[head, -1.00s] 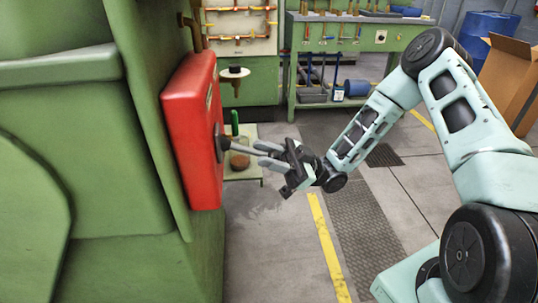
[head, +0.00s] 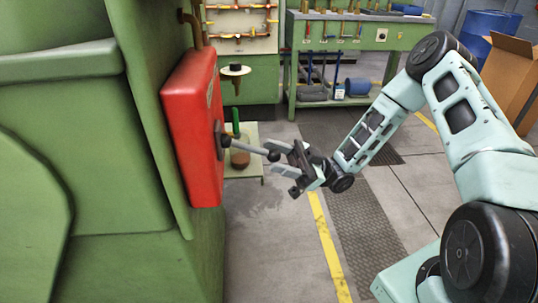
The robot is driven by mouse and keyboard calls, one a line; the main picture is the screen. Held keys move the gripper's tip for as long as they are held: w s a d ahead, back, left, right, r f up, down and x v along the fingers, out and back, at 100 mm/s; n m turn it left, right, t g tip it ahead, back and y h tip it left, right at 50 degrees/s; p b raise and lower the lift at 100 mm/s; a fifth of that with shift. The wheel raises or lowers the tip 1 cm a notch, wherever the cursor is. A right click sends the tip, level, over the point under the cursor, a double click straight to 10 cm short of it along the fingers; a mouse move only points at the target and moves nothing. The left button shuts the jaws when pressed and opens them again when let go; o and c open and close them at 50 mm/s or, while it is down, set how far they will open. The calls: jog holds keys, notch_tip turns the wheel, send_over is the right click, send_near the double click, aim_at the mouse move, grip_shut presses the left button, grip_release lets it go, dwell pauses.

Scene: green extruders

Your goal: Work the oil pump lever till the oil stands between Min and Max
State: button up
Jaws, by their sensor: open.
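The red oil pump box (head: 196,125) is fixed to the side of the green machine at left. Its grey lever (head: 246,148) sticks out to the right from a dark round hub, tilted slightly down, and ends in a dark knob (head: 273,156). My gripper (head: 277,157) is open, its fingertips close around the knob end. I cannot tell whether they touch it. The box's front is seen edge-on, so no oil level or Min and Max marks can be read.
A small green stand (head: 246,166) with a brown-filled jar (head: 240,155) is behind the lever. A green workbench (head: 350,38) stands at the back, with an open cardboard box (head: 508,80) and a blue drum (head: 492,27) at right. The floor below my gripper is clear.

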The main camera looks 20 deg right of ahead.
jog(key=b+v, duration=0.1)
jog(key=v, duration=1.3)
jog(key=shift+d+f+b, duration=0.2)
jog(key=shift+f+b, duration=0.05)
jog(key=shift+b, duration=0.05)
